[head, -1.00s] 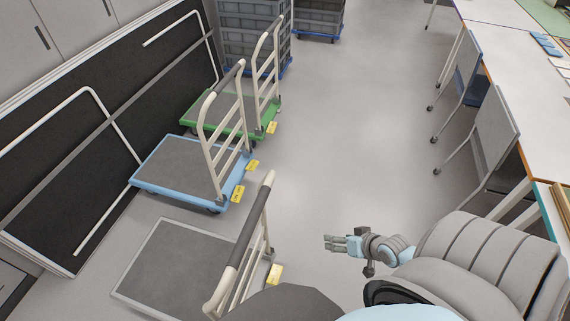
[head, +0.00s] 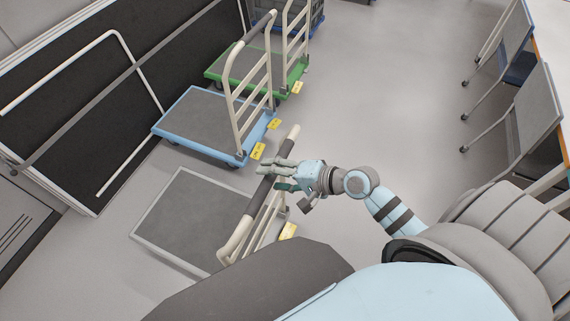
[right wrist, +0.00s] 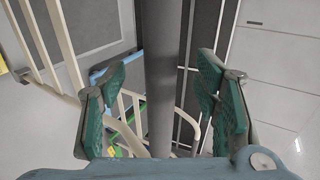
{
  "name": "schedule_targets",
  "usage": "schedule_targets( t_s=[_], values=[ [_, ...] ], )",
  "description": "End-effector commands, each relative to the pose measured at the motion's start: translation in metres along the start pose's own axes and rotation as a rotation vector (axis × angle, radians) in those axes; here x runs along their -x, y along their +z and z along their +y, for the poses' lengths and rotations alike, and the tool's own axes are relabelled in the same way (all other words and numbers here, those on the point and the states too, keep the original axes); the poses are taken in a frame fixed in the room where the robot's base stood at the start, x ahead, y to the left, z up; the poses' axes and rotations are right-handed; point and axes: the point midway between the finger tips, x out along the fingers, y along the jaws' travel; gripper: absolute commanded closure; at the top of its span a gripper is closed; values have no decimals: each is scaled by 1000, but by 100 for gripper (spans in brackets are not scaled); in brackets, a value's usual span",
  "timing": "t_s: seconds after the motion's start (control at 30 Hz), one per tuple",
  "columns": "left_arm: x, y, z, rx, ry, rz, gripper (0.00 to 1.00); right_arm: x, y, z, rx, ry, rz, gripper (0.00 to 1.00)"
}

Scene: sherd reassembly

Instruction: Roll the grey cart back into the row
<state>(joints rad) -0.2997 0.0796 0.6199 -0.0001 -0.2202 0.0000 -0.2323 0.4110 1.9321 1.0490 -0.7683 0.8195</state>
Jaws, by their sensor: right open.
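The grey cart (head: 185,220) stands on the floor at the lower left of the head view, with a grey deck and a cream push handle. Its handle has a dark grip bar (head: 258,198). My right gripper (head: 272,174) is open at the upper part of that bar. In the right wrist view the dark bar (right wrist: 160,80) runs between the open green-padded fingers (right wrist: 158,105), with visible gaps on both sides. My left gripper is not in view.
A blue cart (head: 200,122) and a green cart (head: 232,66) stand in a row beyond the grey cart. A dark panel (head: 75,110) stands along the left. Chairs (head: 535,110) line the right. The middle floor (head: 385,100) is clear.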

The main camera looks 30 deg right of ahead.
Motion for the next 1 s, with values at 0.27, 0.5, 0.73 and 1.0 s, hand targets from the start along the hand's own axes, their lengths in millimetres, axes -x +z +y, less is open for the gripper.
schedule_targets(
  t_s=[0.27,0.5,0.73,1.0],
  values=[
    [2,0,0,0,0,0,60,1,0,-1,1,0,0,72],
    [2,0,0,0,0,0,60,1,0,-1,1,1,0,100],
    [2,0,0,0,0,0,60,0,0,-2,1,1,1,100],
    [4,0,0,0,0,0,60,-19,0,-12,0,-1,2,100]
  ],
)
